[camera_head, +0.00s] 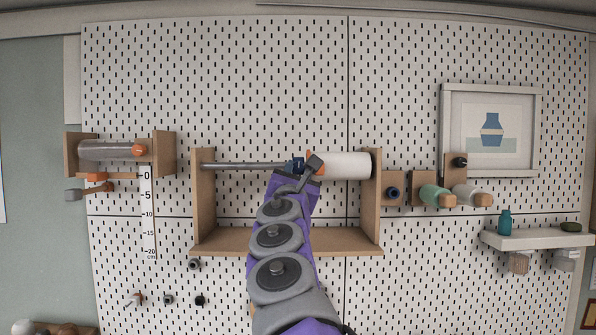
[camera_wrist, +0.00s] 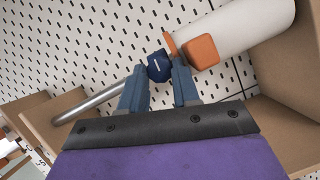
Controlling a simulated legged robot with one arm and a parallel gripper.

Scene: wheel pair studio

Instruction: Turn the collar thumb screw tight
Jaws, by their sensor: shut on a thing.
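The dark blue thumb screw (camera_wrist: 158,66), with a small white mark on its face, sits between my gripper's two blue-grey fingers (camera_wrist: 161,74) in the wrist view. My gripper is shut on it. In the head view my gripper (camera_head: 306,167) reaches up to the shelf frame, where dark blue (camera_head: 296,164) shows at the rod's right end. The collar itself is largely hidden. The grey metal rod (camera_head: 240,166) runs left from there to the frame's left side. An orange block (camera_wrist: 203,51) and a white roller (camera_wrist: 240,25) lie just right of the screw.
A wooden frame (camera_head: 204,215) encloses the rod and roller (camera_head: 345,165). A grey roller (camera_head: 110,151) hangs at left above a ruler (camera_head: 149,215). Green (camera_head: 432,195) and white (camera_head: 468,194) pegs are at right, beside a small shelf (camera_head: 540,240).

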